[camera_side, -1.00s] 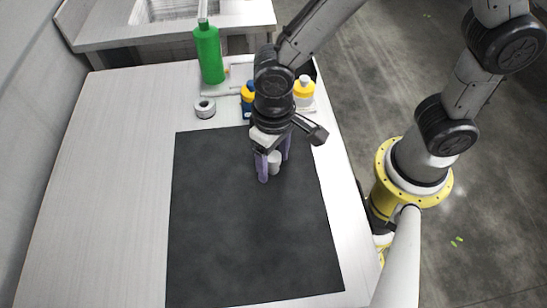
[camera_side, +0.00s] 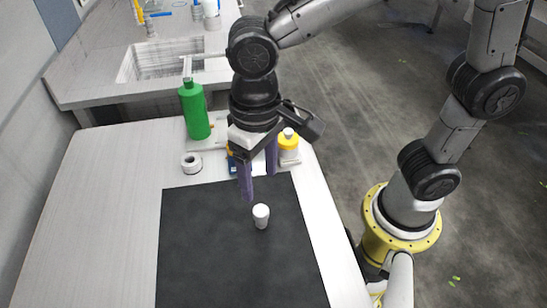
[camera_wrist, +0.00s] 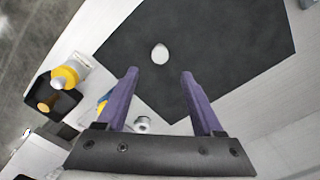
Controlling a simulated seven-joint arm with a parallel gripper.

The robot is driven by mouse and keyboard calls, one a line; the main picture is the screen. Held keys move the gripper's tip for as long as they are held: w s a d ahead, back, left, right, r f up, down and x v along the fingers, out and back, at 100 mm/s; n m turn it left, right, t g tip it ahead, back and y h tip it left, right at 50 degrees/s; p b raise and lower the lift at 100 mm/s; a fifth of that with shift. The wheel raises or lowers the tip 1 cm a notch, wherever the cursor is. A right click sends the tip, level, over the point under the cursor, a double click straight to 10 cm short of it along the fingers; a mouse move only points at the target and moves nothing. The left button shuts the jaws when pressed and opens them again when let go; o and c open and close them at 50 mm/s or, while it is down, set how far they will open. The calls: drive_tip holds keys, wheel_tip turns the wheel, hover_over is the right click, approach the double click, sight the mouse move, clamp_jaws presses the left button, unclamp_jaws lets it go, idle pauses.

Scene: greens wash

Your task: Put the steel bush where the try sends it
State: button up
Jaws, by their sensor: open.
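A small pale cylinder (camera_side: 261,215), which I take to be the steel bush, stands upright on the black mat (camera_side: 215,265). It also shows in the wrist view (camera_wrist: 160,54), beyond my fingertips. My gripper (camera_side: 259,186) is open and empty, with its purple fingers above and behind the cylinder, apart from it. In the wrist view my fingers (camera_wrist: 159,74) are spread wide with nothing between them.
A green bottle (camera_side: 195,112) stands at the back of the worktop. A yellow-and-white bottle (camera_side: 288,147) and a blue container (camera_side: 233,163) stand behind my gripper. A black holder (camera_wrist: 48,108) shows in the wrist view. Most of the mat is clear.

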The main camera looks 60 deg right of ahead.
drive_tip(key=s+d+r+t, duration=0.2)
drive_tip(key=s+d, duration=0.1)
drive_tip(key=d, duration=0.6)
drive_tip(key=s+d+r+t, duration=0.3)
drive_tip(key=s+d, duration=0.1)
drive_tip(key=d, duration=0.6)
drive_tip(key=shift+d+t, duration=0.2)
drive_tip(key=shift+t, duration=0.1)
drive_tip(key=shift+s, duration=0.1)
